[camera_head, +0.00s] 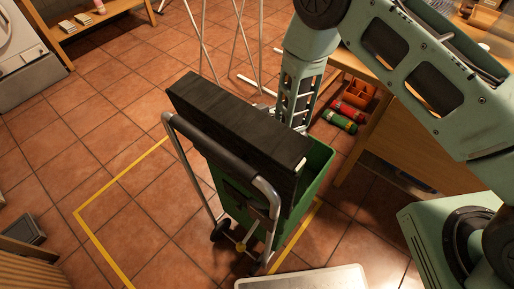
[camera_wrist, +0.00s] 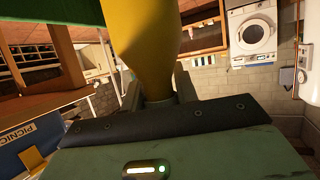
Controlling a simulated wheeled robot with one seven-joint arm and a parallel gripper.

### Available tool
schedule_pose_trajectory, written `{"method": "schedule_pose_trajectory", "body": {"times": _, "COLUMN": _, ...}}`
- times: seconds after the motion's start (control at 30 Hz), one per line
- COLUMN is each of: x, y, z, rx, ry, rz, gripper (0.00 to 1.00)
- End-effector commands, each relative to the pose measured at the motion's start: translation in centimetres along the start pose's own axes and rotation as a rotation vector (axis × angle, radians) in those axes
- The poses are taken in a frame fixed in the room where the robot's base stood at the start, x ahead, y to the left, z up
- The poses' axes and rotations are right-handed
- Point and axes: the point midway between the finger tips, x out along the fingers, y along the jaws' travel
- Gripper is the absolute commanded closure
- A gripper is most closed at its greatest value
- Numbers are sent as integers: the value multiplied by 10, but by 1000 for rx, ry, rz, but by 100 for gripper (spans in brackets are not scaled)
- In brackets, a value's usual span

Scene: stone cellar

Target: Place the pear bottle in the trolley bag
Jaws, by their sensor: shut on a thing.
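The trolley bag (camera_head: 226,187) stands upright on the tiled floor in the head view, green with a grey handle frame. Its dark flap (camera_head: 245,125) stands up and hides much of the opening; a green rim shows at the right. My gripper (camera_wrist: 158,92) is shut on the neck of the yellow pear bottle (camera_wrist: 150,42) in the wrist view. The bottle's wide body reaches beyond the fingers to the picture's top edge. In the head view my wrist is just behind the flap, which hides the fingers and the bottle. A green surface (camera_wrist: 45,40) lies beside the bottle in the wrist view.
Yellow floor tape (camera_head: 98,237) runs around the trolley. A wooden table (camera_head: 372,140) stands close at right, with red and green bottles (camera_head: 341,121) beneath it. Thin metal legs (camera_head: 240,45) stand behind. A pale panel (camera_head: 302,281) is at the bottom.

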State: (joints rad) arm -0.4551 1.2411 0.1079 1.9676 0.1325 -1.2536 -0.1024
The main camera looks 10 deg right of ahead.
Motion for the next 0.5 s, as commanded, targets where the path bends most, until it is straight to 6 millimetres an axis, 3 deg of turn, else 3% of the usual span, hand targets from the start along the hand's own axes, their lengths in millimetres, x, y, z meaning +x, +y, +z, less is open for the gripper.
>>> {"method": "schedule_pose_trajectory", "body": {"times": 0.1, "x": 12, "y": 0, "z": 30, "rx": 0, "ry": -1, "rz": 0, "gripper": 100}}
{"method": "schedule_pose_trajectory", "body": {"times": 0.3, "x": 29, "y": 0, "z": 71, "rx": 1, "ry": 2, "rz": 1, "gripper": 100}}
{"method": "schedule_pose_trajectory", "body": {"times": 0.5, "x": 37, "y": 0, "z": 88, "rx": 1, "ry": 4, "rz": 0, "gripper": 100}}
